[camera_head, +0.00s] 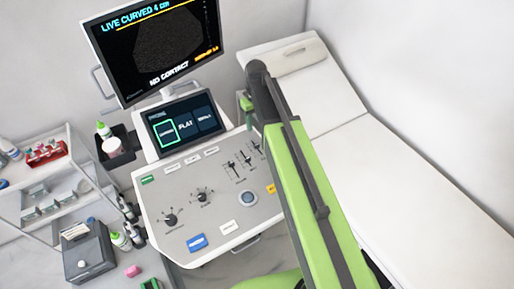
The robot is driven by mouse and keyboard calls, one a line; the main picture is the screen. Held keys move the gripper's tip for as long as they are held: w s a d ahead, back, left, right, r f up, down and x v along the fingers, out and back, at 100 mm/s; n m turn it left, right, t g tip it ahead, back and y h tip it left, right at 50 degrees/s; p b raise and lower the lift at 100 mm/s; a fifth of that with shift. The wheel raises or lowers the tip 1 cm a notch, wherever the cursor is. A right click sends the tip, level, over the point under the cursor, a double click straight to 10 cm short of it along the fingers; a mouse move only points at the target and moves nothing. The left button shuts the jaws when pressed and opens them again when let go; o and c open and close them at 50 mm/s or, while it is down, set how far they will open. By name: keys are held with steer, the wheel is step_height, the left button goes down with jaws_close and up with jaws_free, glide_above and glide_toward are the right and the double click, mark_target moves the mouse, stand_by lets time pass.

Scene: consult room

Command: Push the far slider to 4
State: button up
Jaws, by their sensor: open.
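A row of black sliders stands on the sloped grey control panel (180,215) of the ultrasound console. The left slider (231,168), the middle slider (247,159) and the right slider (257,147) show, the right one close beside my arm in the picture. Which of them is the far slider I cannot tell for sure. Their scale marks are too small to read. My green arm crosses the picture from the bottom and hides the panel's right part. My gripper's fingers do not show. No contact with a slider is visible.
The panel also bears dark knobs (203,196), a trackball (247,199) and coloured buttons. A touch screen (184,122) and a monitor (156,47) stand behind it. A white couch (365,160) lies on the right, a shelf cart (48,190) on the left.

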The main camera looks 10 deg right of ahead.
mark_target(257, 146)
step_height(257, 146, down, 12)
steer(key=b, duration=1)
steer(key=shift+f, duration=0.1)
steer(key=shift+c, duration=0.4)
jaws_close()
